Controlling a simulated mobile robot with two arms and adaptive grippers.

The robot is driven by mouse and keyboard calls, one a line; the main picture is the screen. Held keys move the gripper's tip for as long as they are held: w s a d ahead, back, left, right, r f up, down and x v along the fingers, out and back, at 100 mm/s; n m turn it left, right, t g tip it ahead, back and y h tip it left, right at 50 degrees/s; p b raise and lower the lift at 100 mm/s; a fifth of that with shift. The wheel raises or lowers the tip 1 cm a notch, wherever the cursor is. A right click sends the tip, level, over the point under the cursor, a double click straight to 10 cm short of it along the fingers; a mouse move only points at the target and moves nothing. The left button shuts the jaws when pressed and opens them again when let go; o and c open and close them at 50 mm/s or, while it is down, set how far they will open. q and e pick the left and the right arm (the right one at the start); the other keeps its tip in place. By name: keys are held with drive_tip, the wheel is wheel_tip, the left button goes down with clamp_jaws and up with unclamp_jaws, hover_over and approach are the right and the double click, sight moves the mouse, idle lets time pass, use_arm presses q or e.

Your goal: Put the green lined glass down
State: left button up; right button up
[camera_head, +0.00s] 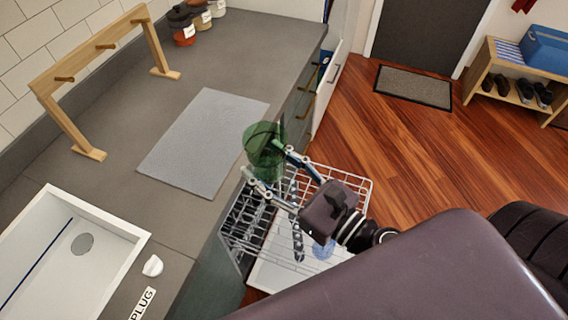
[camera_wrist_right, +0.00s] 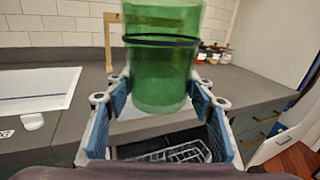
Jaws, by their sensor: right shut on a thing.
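The green lined glass (camera_head: 262,139) is a see-through green tumbler with a dark band around it. My right gripper (camera_head: 266,160) is shut on it, with a finger on either side. In the right wrist view the glass (camera_wrist_right: 162,60) stands roughly upright between the blue-padded fingers of the gripper (camera_wrist_right: 160,100). In the head view the glass appears at the counter's front edge, above the dishwasher rack; its exact height is hard to tell. The grey mat (camera_head: 205,140) lies flat and empty on the counter, left of the glass. My left gripper is not in view.
An open dishwasher rack (camera_head: 345,183) with some dishes sits below my right gripper. A wooden peg rack (camera_head: 62,112) stands behind the mat. A white sink (camera_head: 60,250) is at the lower left. Several small jars (camera_head: 182,32) stand at the counter's far end.

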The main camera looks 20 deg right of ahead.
drive_tip(key=w+a+r+n+g+y, duration=0.3)
drive_tip(key=w+a+n+g+y, duration=0.2)
drive_tip(key=a+n+g+y, duration=0.2)
drive_tip(key=shift+a+n+g+y, duration=0.4)
drive_tip(key=shift+a+g+y, duration=0.45)
drive_tip(key=shift+a, duration=1.05)
drive_tip(key=shift+r+t, duration=0.2)
drive_tip(key=shift+t, duration=0.05)
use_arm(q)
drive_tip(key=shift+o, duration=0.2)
use_arm(e)
wheel_tip(320, 180, up, 10)
drive_tip(key=w+a+m+t+h, duration=0.2)
drive_tip(key=m+t+h, duration=0.7)
drive_tip(key=m+h, duration=0.3)
drive_tip(key=shift+f+t+h, duration=0.2)
drive_tip(key=shift+t+h, duration=0.1)
drive_tip(key=shift+h, duration=1.55)
